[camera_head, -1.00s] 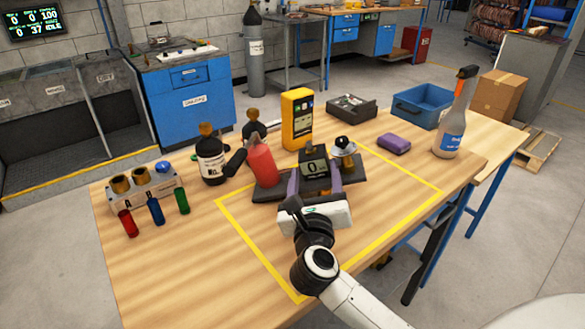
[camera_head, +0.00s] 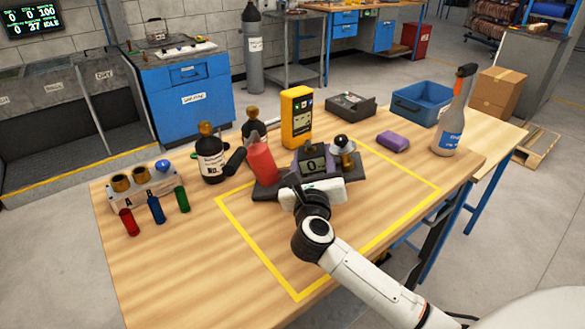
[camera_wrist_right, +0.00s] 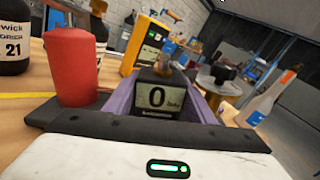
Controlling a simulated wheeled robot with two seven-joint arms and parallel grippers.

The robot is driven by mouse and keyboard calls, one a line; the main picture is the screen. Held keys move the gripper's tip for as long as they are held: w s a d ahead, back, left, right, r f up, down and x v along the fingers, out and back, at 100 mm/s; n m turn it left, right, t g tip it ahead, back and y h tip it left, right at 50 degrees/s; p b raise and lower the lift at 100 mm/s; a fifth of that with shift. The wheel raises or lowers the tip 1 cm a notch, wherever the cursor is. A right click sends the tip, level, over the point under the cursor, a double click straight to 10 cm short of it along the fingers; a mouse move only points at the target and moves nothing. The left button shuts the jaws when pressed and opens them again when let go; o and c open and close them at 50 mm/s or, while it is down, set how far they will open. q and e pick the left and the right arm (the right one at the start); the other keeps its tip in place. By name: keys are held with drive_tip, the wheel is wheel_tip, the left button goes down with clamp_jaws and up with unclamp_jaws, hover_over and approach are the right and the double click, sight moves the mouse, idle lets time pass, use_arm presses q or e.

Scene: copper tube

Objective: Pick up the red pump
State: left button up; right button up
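The red pump (camera_head: 262,163) stands upright at the left end of a dark base, with a grey top; it also shows at the left in the right wrist view (camera_wrist_right: 74,70). A small gauge reading 0 (camera_head: 314,166) stands on the same base to its right. My right gripper (camera_head: 312,168) is open, its purple-grey fingers on either side of the gauge display in the right wrist view (camera_wrist_right: 158,92). Whether they touch the gauge I cannot tell. The red pump is outside the fingers, to their left. My left gripper is not in view.
A dark labelled bottle (camera_head: 211,160) stands close left of the pump. A yellow meter (camera_head: 296,118) stands behind. A metal knobbed part (camera_head: 342,151) is right of the gauge. A purple block (camera_head: 393,142) and spray bottle (camera_head: 451,125) are farther right.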

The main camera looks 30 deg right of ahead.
clamp_jaws()
drive_tip(key=shift+w+r, duration=0.1)
drive_tip(key=shift+r, duration=0.3)
